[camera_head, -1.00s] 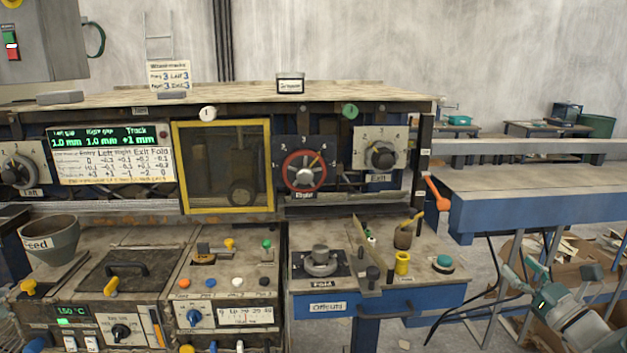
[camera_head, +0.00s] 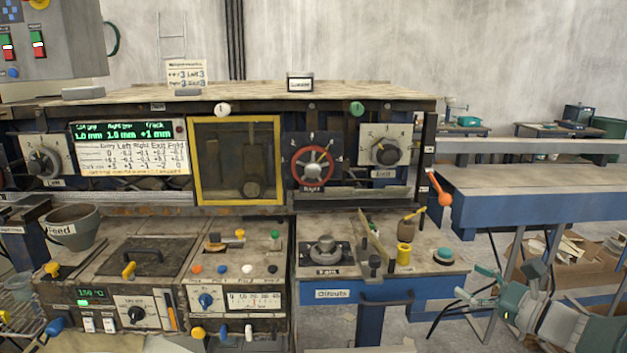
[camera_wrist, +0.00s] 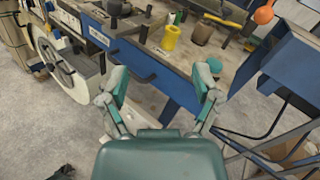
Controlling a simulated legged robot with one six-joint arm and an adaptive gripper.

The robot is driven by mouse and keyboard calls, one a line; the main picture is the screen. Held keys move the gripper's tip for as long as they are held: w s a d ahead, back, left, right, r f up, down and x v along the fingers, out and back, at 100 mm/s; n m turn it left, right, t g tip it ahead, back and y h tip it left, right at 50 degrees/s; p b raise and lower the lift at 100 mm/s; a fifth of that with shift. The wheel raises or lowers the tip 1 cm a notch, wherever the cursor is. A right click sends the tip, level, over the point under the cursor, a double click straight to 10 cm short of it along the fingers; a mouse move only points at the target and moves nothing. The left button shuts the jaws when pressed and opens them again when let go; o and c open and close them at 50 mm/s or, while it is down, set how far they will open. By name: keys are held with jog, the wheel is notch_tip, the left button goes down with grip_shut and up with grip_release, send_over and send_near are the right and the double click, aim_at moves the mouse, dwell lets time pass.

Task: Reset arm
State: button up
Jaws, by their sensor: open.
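My gripper (camera_head: 480,287) is at the lower right of the head view, in front of the blue conveyor stand and apart from the machine. In the wrist view my gripper (camera_wrist: 162,98) has its two fingers spread wide with nothing between them. Beyond the fingers are the blue offcuts bench front (camera_wrist: 165,88) and bare floor. My gripper touches none of these.
A dark bench handle (camera_head: 387,300) sticks out near the front. Cardboard boxes (camera_head: 565,262) lie under the conveyor. The grey floor (camera_wrist: 255,105) is open between bench and conveyor.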

jog(key=s+a+f+n+g+h, duration=0.1)
jog(key=s+a+f+n+g, duration=0.2)
jog(key=s+a+n+g, duration=0.35)
jog(key=s+a+f+n+g+h, duration=0.2)
jog(key=s+a+n+g, duration=0.1)
jog(key=s+a+n, duration=0.5)
jog(key=s+d+f+n+h, duration=0.1)
jog(key=s+n+h, duration=0.5)
jog(key=n, duration=0.4)
jog(key=shift+s+d+f+n+t+h, duration=0.25)
jog(key=shift+d+n+t+h, duration=0.1)
jog(key=shift+h, duration=0.35)
jog(key=shift+a, duration=0.1)
